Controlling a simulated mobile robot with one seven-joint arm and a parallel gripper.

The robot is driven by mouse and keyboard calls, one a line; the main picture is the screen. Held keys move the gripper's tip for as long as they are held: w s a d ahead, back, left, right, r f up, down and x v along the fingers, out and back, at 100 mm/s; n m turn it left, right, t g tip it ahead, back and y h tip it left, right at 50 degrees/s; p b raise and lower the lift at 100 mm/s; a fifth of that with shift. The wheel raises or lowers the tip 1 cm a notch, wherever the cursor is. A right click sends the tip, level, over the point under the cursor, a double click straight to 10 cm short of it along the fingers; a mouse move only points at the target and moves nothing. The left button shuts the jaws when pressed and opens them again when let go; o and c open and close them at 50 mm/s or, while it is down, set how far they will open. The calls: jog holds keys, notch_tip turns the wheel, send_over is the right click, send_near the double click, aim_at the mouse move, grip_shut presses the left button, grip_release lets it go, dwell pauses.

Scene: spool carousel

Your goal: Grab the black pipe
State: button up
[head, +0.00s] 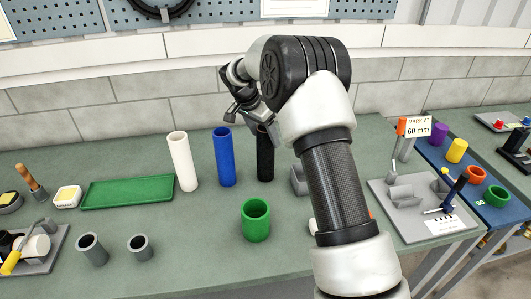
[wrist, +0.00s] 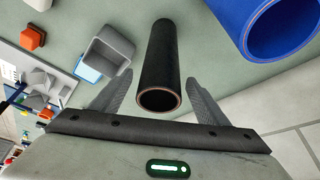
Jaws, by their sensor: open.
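The black pipe (head: 265,163) stands upright on the green table, to the right of the blue pipe (head: 225,158). My gripper (head: 262,122) is at the pipe's top in the head view, partly hiding it. In the wrist view my gripper (wrist: 158,80) is open, one finger on each side of the black pipe (wrist: 162,55). The pipe's open end with a thin brownish rim faces the wrist camera. Gaps show between the pipe and both fingers.
The blue pipe (wrist: 285,25) is close beside my gripper in the wrist view. A grey open box (wrist: 108,48) is on the other side. A white pipe (head: 182,162), a green cup (head: 256,220) and a green tray (head: 128,191) stand nearby. A brick wall is behind.

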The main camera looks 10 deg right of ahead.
jog(key=shift+x, duration=1.05)
jog(key=c, duration=1.7)
jog(key=shift+c, duration=0.2)
jog(key=shift+r, duration=0.1)
